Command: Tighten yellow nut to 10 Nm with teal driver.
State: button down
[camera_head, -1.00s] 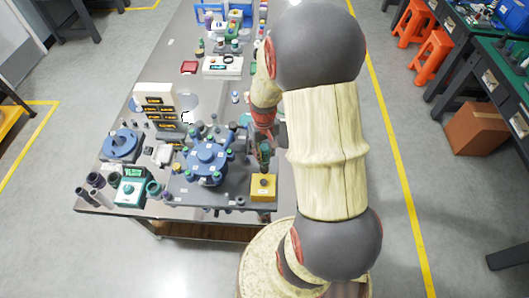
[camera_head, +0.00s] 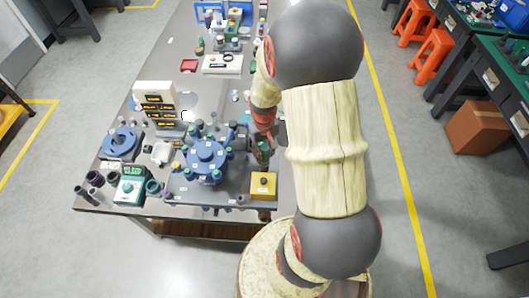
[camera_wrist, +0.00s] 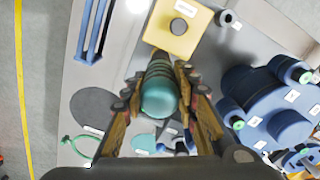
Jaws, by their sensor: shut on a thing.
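The teal driver (camera_wrist: 159,97) is held between the fingers of my gripper (camera_wrist: 160,85) in the wrist view. Its rounded teal end faces the camera and its far end points toward the yellow block. In the head view my gripper (camera_head: 262,150) is beside the blue round fixture, partly hidden by my arm. The yellow block (camera_head: 264,187) stands at the grey plate's front right corner, nearer the camera than my gripper. It also shows at the top of the wrist view (camera_wrist: 172,37) with a dark round knob on it. I cannot make out a separate yellow nut.
The blue fixture (camera_head: 206,160) with several dark posts stands left of my gripper. A display stand (camera_head: 156,103) and a teal meter (camera_head: 130,187) stand farther left. In the wrist view a grey disc (camera_wrist: 93,110) and a teal disc (camera_wrist: 143,142) lie flat on the table.

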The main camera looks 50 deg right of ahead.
aim_at(265, 147)
jog(key=shift+f, duration=0.5)
dwell(1.4)
jog(key=shift+r, duration=0.1)
jog(key=shift+r+p, duration=1.9)
jog(key=shift+r, duration=0.55)
